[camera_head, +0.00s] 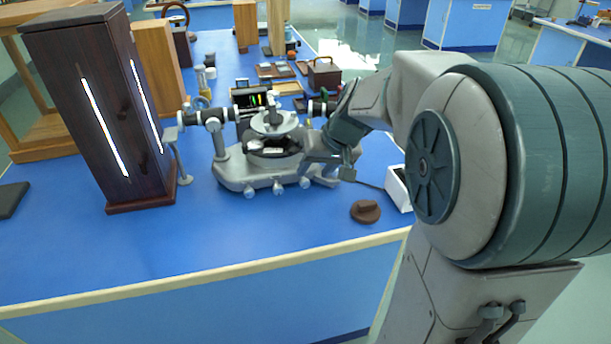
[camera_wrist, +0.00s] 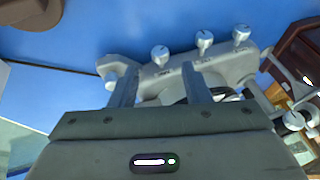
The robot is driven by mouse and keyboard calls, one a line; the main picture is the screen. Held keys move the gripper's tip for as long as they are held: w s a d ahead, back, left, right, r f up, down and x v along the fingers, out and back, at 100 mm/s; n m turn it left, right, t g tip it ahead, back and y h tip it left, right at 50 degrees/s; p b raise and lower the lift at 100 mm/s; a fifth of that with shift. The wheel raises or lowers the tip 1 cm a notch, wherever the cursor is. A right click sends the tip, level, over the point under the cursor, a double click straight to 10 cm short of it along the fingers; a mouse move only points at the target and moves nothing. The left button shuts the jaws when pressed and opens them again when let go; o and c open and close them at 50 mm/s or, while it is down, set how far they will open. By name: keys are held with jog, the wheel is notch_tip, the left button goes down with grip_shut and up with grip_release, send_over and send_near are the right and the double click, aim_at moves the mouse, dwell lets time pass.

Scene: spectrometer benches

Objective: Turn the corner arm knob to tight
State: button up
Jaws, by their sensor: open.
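The grey spectrometer (camera_head: 235,172) stands on the blue bench, with several pale knobs along its front edge. In the wrist view, three knobs (camera_wrist: 159,54) (camera_wrist: 204,39) (camera_wrist: 241,33) stand in a row along the base, and another pale knob (camera_wrist: 112,66) sits at the base corner, just left of my left finger. I cannot tell which is the corner arm knob, and its setting is not readable. My gripper (camera_wrist: 158,74) is open and empty, its fingers over the base edge with one row knob just beyond the gap. In the head view my gripper (camera_head: 322,164) is at the spectrometer's right side, partly hidden.
A dark lamp tower (camera_head: 75,110) with glowing slits stands left of the spectrometer. A brown round piece (camera_head: 365,211) and a white box (camera_head: 401,190) lie to the right. Small boxes, including a brown case (camera_head: 323,73), stand behind. The bench front is clear.

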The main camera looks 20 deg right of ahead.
aim_at(307, 181)
jog(key=x, duration=0.5)
jog(key=shift+r, duration=0.1)
grip_shut()
jog(key=shift+b, duration=0.3)
jog(key=shift+d+b, duration=0.1)
jog(key=shift+b, duration=0.35)
jog(key=y+b, duration=0.1)
jog(key=b, duration=0.2)
jog(key=shift+d+f+y, duration=0.2)
jog(key=shift+f+y, duration=0.2)
jog(key=y+b, duration=0.1)
jog(key=b, duration=0.1)
jog(key=m+y+b, duration=0.1)
jog(key=y+b, duration=0.1)
jog(key=shift+d+y, duration=0.25)
jog(key=shift+y, duration=0.05)
jog(key=shift+r, duration=0.1)
